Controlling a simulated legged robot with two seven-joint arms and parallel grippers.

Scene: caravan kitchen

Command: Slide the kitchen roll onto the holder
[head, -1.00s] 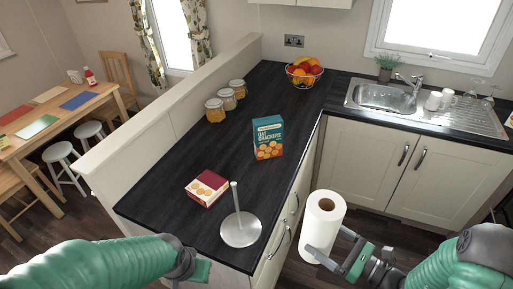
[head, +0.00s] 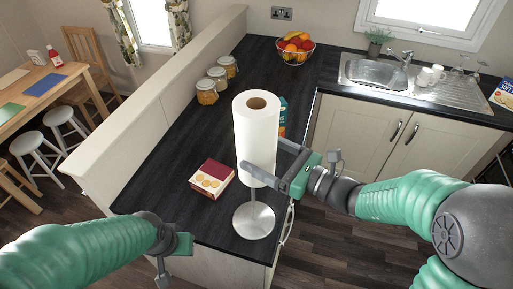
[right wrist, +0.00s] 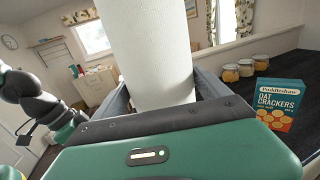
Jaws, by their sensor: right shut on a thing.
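The white kitchen roll (head: 256,140) is upright, with its brown core hole facing up. My right gripper (head: 272,160) is shut on its lower part, and the right wrist view shows the roll (right wrist: 150,55) between the fingers. The roll is over the metal holder (head: 254,222), which stands on the counter near its front edge. A short length of the holder's rod shows between base and roll. The rod's top is hidden, and I cannot tell whether it is inside the core or behind the roll. My left gripper (head: 178,245) is low at the left; its jaws are unclear.
A red biscuit box (head: 211,179) lies left of the holder. An oat crackers box (right wrist: 280,103) stands behind the roll, mostly hidden in the head view. Jars (head: 217,77) and a fruit bowl (head: 293,48) are farther back. The dark counter (head: 180,150) left of the roll is largely clear.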

